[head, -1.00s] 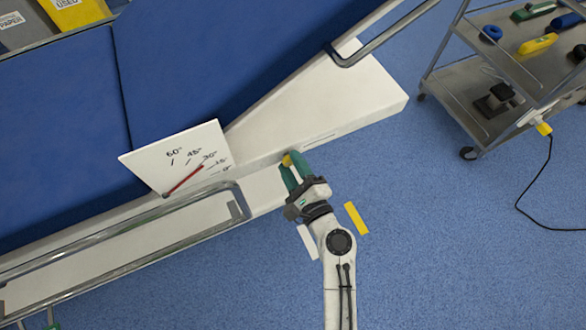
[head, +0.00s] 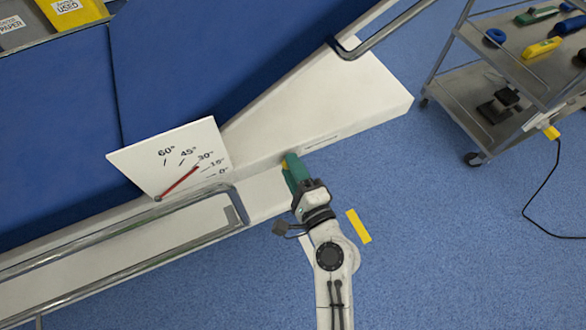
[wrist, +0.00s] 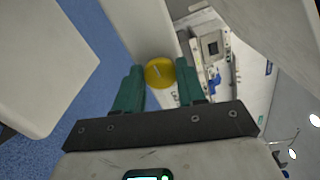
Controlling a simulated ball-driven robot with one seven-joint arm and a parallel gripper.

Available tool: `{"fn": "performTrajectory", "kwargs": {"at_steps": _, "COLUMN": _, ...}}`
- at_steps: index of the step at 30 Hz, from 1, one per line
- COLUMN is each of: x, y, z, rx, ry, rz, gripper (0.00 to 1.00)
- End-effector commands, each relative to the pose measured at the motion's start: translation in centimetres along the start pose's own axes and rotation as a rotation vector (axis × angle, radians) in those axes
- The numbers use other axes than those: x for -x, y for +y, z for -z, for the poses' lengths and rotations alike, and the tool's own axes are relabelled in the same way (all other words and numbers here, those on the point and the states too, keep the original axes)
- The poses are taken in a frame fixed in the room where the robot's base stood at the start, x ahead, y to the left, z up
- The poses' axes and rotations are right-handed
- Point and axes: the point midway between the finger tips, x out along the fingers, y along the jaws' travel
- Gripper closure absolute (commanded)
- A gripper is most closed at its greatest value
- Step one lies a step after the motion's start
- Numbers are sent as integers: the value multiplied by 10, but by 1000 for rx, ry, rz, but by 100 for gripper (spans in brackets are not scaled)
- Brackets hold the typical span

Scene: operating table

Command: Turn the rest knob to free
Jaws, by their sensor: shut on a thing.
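The round yellow knob (wrist: 160,72) sits between my two green fingers in the wrist view, with a thin pale mark on its face. In the head view a small piece of the knob (head: 284,163) shows at my fingertips, against the side of the white bed frame. My gripper (head: 291,166) is shut on the knob, and one finger mostly hides the other there. The white angle plate (head: 140,163) stands to the left with marks from 0° to 60°. Its red pointer (head: 178,183) lies near 30°.
A steel rail (head: 120,229) runs along the bed side, left of my gripper. The blue mattress (head: 200,70) is behind. A trolley (head: 462,85) with tools stands at the right. Open blue floor (head: 450,240) lies between, with a yellow strip (head: 359,226).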

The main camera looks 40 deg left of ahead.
Motion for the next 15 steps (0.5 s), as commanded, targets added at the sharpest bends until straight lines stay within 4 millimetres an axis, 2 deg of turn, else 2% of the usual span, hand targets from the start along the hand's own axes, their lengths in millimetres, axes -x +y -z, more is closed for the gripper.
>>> {"fn": "performTrajectory", "kwargs": {"at_steps": 7, "x": 0, "y": 1, "z": -1, "rx": 1, "ry": -1, "rz": -3, "gripper": 91}}
{"fn": "performTrajectory", "kwargs": {"at_steps": 8, "x": 0, "y": 2, "z": -1, "rx": 1, "ry": -1, "rz": -3, "gripper": 60}}
{"fn": "performTrajectory", "kwargs": {"at_steps": 15, "x": 0, "y": 1, "z": 0, "rx": 0, "ry": -1, "rz": -2, "gripper": 37}}
